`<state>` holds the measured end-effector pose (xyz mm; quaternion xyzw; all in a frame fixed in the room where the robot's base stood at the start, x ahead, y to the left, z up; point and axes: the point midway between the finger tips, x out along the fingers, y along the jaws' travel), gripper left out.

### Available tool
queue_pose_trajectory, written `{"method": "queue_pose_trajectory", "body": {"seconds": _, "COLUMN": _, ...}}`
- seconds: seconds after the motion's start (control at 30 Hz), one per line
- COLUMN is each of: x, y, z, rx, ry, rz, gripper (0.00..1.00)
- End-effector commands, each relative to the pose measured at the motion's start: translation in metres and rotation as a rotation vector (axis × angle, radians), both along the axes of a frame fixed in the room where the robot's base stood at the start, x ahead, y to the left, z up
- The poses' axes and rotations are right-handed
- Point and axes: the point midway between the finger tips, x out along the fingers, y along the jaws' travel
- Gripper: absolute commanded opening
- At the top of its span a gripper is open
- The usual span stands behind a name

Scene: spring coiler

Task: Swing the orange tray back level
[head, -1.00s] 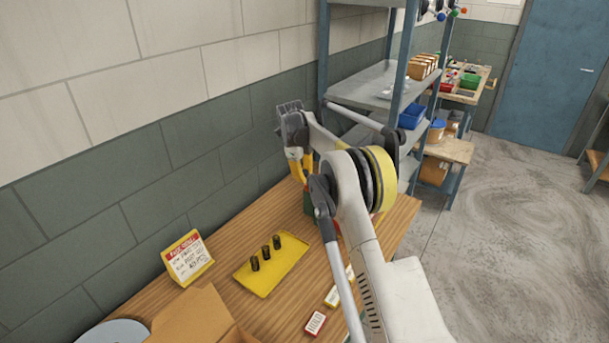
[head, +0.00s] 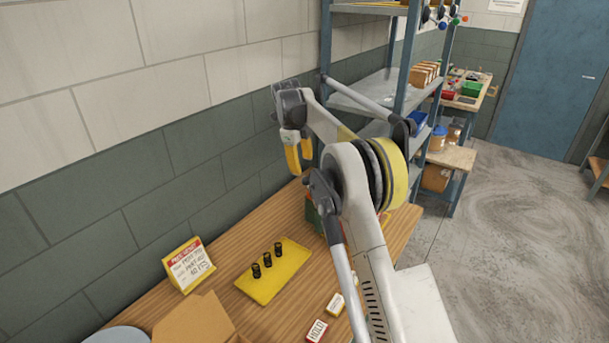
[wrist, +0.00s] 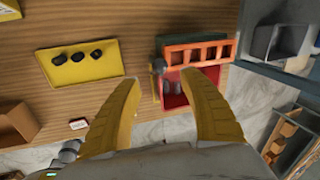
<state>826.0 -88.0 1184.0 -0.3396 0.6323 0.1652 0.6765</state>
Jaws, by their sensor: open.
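The orange tray (wrist: 184,54), with a row of slots, shows right of centre in the wrist view, in front of a green body. A red bin (wrist: 174,101) lies just below it in that view, with small grey pieces inside. I cannot tell the tray's tilt from above. My gripper (wrist: 171,79) is open and empty, its yellow fingers apart and above the tray and bin area, touching nothing that I can see. In the head view my gripper (head: 298,156) hangs fingers down above the bench, and my arm hides most of the green body (head: 313,213) and the tray.
A yellow tray (head: 271,274) with several dark springs lies on the wooden bench (head: 232,248). A sign (head: 188,266) and an open cardboard box (head: 192,322) stand nearby. Small labelled boxes (head: 317,330) lie near the front edge. A metal shelf (head: 372,105) rises behind my arm.

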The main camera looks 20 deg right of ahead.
Motion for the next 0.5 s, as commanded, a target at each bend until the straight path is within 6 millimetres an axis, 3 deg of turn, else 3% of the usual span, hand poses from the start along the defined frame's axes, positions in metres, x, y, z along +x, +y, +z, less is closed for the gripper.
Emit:
{"method": "queue_pose_trajectory", "body": {"seconds": 0.2, "x": -0.004, "y": 0.005, "z": 0.026, "rx": 0.0, "ry": 0.0, "rz": 0.0, "gripper": 0.5}}
{"method": "queue_pose_trajectory", "body": {"seconds": 0.5, "x": -0.004, "y": 0.006, "z": 0.03, "rx": 0.0, "ry": 0.0, "rz": -0.001, "gripper": 0.5}}
